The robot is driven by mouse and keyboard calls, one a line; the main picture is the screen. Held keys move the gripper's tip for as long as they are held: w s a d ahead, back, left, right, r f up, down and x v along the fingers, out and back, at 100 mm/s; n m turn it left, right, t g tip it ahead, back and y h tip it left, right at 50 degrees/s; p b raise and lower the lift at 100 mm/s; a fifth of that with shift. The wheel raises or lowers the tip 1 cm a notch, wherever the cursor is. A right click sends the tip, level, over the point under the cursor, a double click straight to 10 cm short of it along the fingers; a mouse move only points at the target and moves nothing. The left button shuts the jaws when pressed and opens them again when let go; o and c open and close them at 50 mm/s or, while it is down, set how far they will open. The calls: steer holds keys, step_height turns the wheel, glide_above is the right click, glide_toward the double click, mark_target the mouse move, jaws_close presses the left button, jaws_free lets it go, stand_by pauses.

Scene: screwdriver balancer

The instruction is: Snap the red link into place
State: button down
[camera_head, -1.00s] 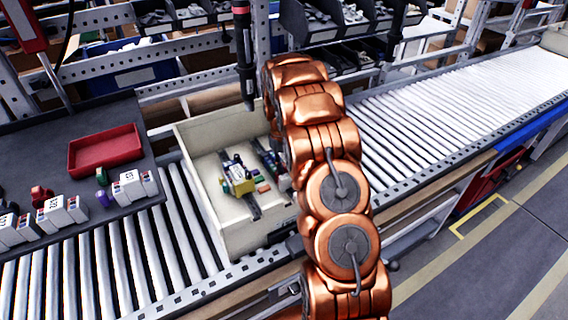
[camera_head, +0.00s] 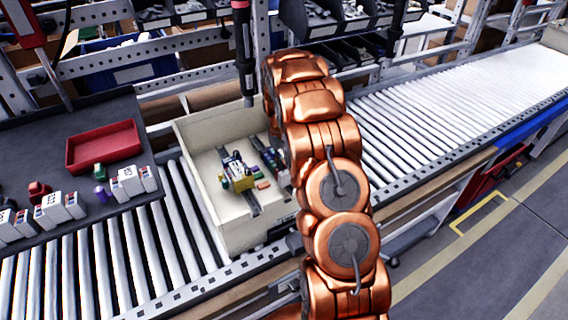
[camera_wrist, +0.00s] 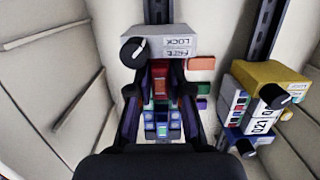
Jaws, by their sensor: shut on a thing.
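In the wrist view my gripper (camera_wrist: 161,105) has its two black fingers on either side of a red link (camera_wrist: 160,82), shut on it. The link is close against a grey-white block (camera_wrist: 160,46) marked LOCK and FREE with a black knob (camera_wrist: 134,51). Below the link, between the fingers, is a blue-green part (camera_wrist: 162,125) with small coloured cells. The block sits on a dark rail (camera_wrist: 158,11). Whether the link is seated cannot be told. In the head view my arm hides my gripper and the link.
A yellow-topped unit (camera_wrist: 270,77) with a black knob sits to the right, near a second rail (camera_wrist: 264,36). A small orange piece (camera_wrist: 201,63) lies between. The pale crate (camera_head: 190,143) has walls close around, on a roller conveyor (camera_head: 430,125). A red tray (camera_head: 105,148) stands left.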

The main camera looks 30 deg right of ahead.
mark_target(285, 172)
steer(key=shift+s+f+b, duration=0.1)
steer(key=shift+f+b, duration=0.35)
stand_by(0.6)
steer(key=shift+s+a+f+b, duration=0.25)
steer(key=shift+s+f+b, duration=0.15)
steer(key=shift+s+f, duration=0.35)
stand_by(1.0)
steer(key=c, duration=1.9)
jaws_free()
steer(key=shift+w+f, duration=0.15)
steer(key=shift+f, duration=0.05)
steer(key=shift+o, duration=1.2)
steer(key=shift+w+f, duration=0.1)
steer(key=shift+f, duration=0.05)
steer(key=shift+o, duration=0.6)
steer(key=shift+w+f, duration=0.1)
steer(key=shift+w, duration=0.1)
steer(key=shift+w+d+r, duration=0.1)
steer(key=shift+d+r, duration=0.05)
steer(key=shift+r, duration=0.25)
steer(key=shift+c, duration=0.4)
steer(key=shift+r, duration=0.15)
steer(key=shift+c, duration=0.3)
steer(key=shift+w, duration=0.1)
steer(key=shift+c, duration=0.6)
steer(key=shift+o, duration=0.2)
steer(key=shift+b, duration=0.5)
